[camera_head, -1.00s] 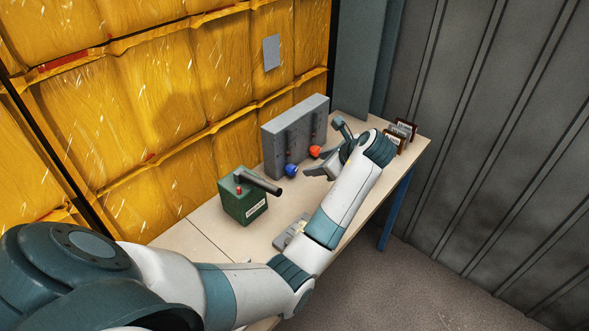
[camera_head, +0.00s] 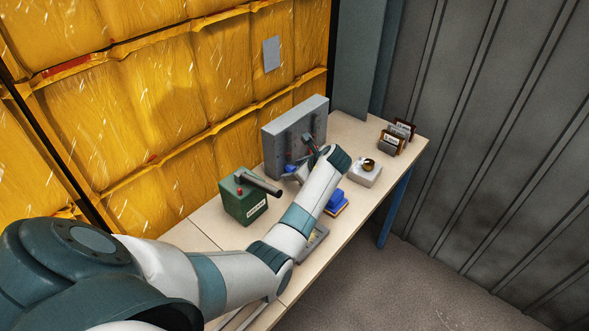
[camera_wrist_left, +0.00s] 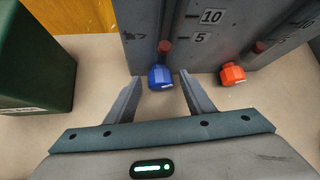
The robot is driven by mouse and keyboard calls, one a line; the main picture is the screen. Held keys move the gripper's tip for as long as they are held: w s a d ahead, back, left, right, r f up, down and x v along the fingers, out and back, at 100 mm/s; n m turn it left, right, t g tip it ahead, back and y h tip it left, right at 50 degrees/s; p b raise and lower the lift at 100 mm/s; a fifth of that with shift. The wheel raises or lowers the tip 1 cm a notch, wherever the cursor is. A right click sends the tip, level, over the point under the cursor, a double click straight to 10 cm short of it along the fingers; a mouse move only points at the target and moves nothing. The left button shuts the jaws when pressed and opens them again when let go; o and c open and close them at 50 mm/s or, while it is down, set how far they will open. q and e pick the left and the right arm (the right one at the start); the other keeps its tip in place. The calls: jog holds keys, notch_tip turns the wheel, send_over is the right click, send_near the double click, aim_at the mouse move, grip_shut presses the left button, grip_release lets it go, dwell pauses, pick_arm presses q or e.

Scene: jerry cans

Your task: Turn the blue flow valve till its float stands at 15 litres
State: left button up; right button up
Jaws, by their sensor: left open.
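The blue flow valve (camera_wrist_left: 160,78) is a faceted knob low on the front of the grey gauge panel (camera_head: 272,147). In the head view a little of the blue valve (camera_head: 290,169) shows beside my gripper. My left gripper (camera_wrist_left: 163,82) is open, its fingers on either side of the blue valve; I cannot tell whether they touch it. In the head view the left gripper (camera_head: 300,165) is in front of the panel. A red float (camera_wrist_left: 165,46) shows above the blue valve, near or below the level of the 5 mark (camera_wrist_left: 201,38). The higher scale is cut off.
An orange valve (camera_wrist_left: 232,74) sits right of the blue one. A blue sponge-like block (camera_head: 335,200), a grey box (camera_head: 366,174) and dark upright items (camera_head: 392,140) lie to the right.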

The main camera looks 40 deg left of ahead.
pick_arm(q)
jog(key=shift+w+a+f, duration=0.1)
jog(key=shift+a+f, duration=0.05)
jog(key=c, duration=1)
jog(key=shift+c, duration=0.2)
